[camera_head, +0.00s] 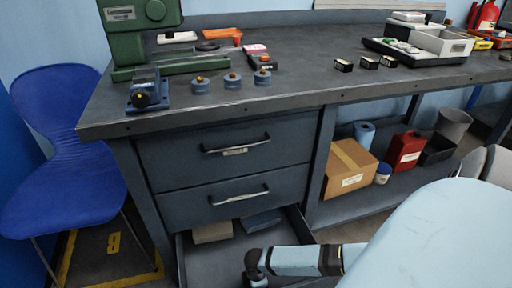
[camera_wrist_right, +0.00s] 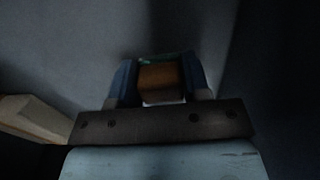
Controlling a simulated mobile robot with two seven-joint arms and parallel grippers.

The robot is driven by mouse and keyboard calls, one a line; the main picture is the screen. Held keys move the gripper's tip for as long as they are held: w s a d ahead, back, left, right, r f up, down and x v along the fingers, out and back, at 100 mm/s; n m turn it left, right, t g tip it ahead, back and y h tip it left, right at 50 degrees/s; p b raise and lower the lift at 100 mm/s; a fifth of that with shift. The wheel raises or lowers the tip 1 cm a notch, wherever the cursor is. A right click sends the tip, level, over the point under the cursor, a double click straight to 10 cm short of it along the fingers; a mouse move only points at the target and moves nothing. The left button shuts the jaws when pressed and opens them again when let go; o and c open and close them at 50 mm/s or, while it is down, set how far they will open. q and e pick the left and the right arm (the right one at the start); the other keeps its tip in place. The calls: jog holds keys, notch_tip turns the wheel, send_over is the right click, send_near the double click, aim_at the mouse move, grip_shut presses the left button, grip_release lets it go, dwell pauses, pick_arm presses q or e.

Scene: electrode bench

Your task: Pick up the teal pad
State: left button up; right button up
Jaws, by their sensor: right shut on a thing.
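In the right wrist view, my right gripper (camera_wrist_right: 158,80) is shut on a small block with a brown face and a thin teal-green edge (camera_wrist_right: 155,58) at its far side. I take this block for the teal pad; its colour is mostly hidden in dim light. In the head view, my right arm reaches from the right into the open bottom drawer (camera_head: 208,268). The gripper's fingers and the held block cannot be made out there. My left gripper is in neither view.
A beige block (camera_head: 212,232) and a blue-grey block (camera_head: 262,221) lie at the back of the drawer. The beige block also shows in the wrist view (camera_wrist_right: 35,117). The drawer walls and the bench (camera_head: 300,98) above bound the space. A cardboard box (camera_head: 345,168) stands on the lower shelf.

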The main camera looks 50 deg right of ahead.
notch_tip(320, 180, up, 7)
jog(key=p, duration=0.3)
pick_arm(q)
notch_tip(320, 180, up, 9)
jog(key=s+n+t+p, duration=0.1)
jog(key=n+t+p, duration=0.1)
jog(key=p, duration=0.3)
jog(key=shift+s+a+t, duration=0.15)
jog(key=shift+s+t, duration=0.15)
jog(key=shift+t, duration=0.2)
pick_arm(e)
notch_tip(320, 180, up, 12)
jog(key=shift+f, duration=0.2)
jog(key=shift+o, duration=1)
jog(key=shift+c, duration=0.6)
